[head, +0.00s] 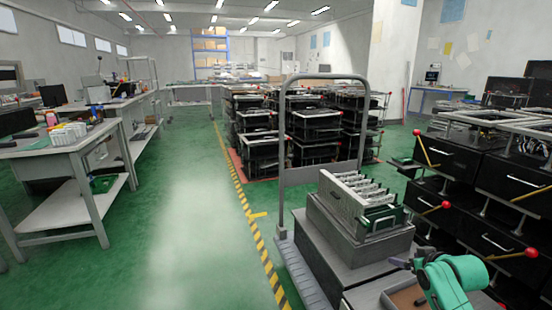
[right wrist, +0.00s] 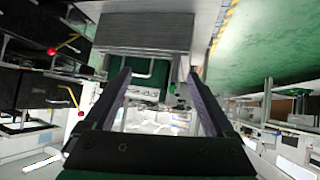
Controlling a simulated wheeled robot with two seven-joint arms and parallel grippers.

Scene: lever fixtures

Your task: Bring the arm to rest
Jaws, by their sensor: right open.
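My right arm, teal, comes in at the lower right of the head view, and its gripper (head: 402,264) is small and partly cut off from clear sight there. In the right wrist view the two dark fingers of my right gripper (right wrist: 160,78) stand wide apart with nothing between them. Lever fixtures with red ball knobs stand at the right: an upper knob (head: 416,132), a middle knob (head: 445,205) and a lower knob (head: 530,252). Two red knobs on yellow rods also show at the left of the wrist view (right wrist: 52,51). My left gripper is not in view.
A slotted white-and-green rack (head: 362,200) sits on a grey box (head: 335,240), close to my right gripper. Stacked black crates (head: 320,125) stand behind a grey upright handle (head: 282,130). A workbench (head: 60,150) is at the left. Green floor (head: 170,220) is clear between.

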